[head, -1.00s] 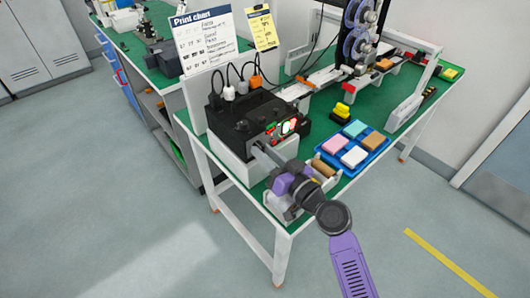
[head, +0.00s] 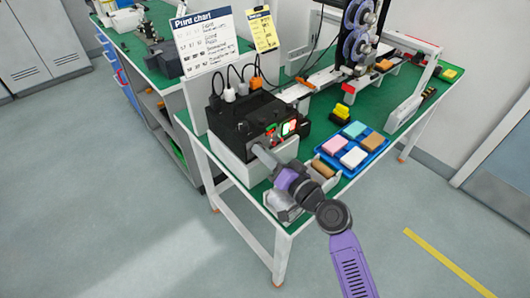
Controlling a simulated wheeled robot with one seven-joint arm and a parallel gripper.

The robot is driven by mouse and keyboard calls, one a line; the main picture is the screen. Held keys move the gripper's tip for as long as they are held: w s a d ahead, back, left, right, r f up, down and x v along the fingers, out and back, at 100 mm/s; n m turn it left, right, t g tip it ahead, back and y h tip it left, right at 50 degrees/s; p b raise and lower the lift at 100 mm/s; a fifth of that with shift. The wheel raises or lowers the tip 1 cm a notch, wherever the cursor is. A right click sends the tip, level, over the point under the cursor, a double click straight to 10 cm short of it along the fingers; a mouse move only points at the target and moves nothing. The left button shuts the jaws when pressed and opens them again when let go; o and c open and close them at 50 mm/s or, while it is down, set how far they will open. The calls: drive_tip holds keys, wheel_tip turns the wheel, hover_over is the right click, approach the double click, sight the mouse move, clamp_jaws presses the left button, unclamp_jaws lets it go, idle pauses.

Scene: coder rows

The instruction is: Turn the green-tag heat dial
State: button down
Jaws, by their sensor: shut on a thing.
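The black control box (head: 243,121) stands on the near left part of the green-topped table, with lit green and red displays (head: 289,127) on its front. My gripper (head: 258,150) is at the lower front of this box, shut on a dial there. The dial itself is hidden behind the gripper, and its tag colour cannot be made out. My arm reaches in from the lower right.
A blue tray (head: 371,143) with coloured blocks sits right of my gripper. A yellow-and-black item (head: 341,112) is behind it. A print chart (head: 206,42) stands behind the box. A grey bin (head: 281,207) lies below my wrist. The floor in front is clear.

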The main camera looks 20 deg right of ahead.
drive_tip(key=shift+m, duration=1.1)
drive_tip(key=shift+p, duration=0.3)
drive_tip(key=c, duration=1.4)
unclamp_jaws()
drive_tip(key=shift+c, duration=0.2)
drive_tip(key=b+v, duration=0.1)
drive_tip(key=v, duration=0.5)
drive_tip(key=shift+s+d, duration=0.15)
drive_tip(key=shift+s, duration=0.15)
drive_tip(key=shift+s+d+b, duration=0.2)
drive_tip(key=shift+s+b, duration=0.1)
drive_tip(key=shift+s, duration=0.3)
